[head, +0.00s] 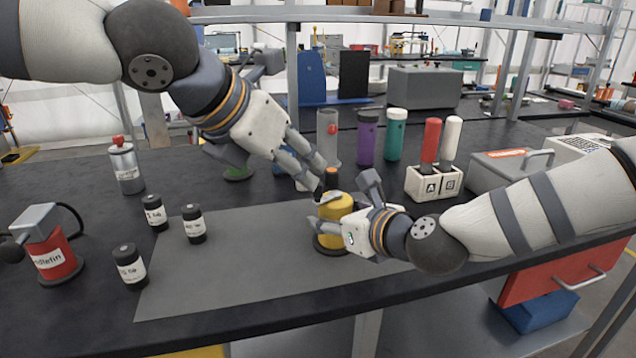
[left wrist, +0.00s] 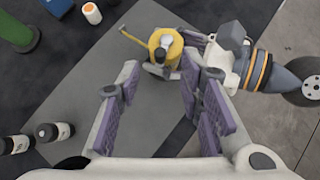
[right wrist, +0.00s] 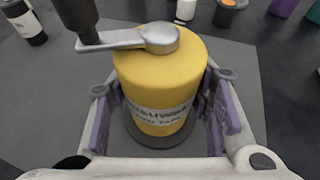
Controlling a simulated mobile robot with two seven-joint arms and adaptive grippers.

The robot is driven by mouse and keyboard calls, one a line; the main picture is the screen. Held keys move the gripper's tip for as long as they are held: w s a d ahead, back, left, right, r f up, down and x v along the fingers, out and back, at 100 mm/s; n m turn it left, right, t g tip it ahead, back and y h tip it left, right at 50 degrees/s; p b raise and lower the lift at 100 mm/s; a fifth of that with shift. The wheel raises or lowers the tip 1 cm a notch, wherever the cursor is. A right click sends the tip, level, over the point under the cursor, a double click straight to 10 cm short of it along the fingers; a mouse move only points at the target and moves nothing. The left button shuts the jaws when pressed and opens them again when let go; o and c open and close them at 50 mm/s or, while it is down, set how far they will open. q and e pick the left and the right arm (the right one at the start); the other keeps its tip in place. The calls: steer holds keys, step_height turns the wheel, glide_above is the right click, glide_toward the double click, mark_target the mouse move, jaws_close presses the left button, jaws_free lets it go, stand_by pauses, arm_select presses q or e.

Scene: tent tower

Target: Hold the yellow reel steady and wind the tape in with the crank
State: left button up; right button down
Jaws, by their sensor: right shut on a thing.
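The yellow reel (head: 334,208) stands upright on a dark round base on the grey mat. My right gripper (right wrist: 162,84) is shut around the reel's body, one finger on each side, low near the mat. The silver crank (right wrist: 130,38) lies across the reel's top, and its black knob (right wrist: 76,14) points up at the left in the right wrist view. A short strip of yellow tape (left wrist: 133,37) sticks out from the reel in the left wrist view. My left gripper (head: 314,174) is open and empty, with its fingertips just above and beside the crank.
Several small black bottles (head: 193,223) stand at the mat's left. A red canister (head: 52,254) is farther left. Purple (head: 367,138) and green (head: 395,136) bottles and a white A/B holder (head: 433,184) stand behind. The mat's front left (head: 230,270) is clear.

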arm_select(q)
steer(key=x, duration=0.8)
jaws_close()
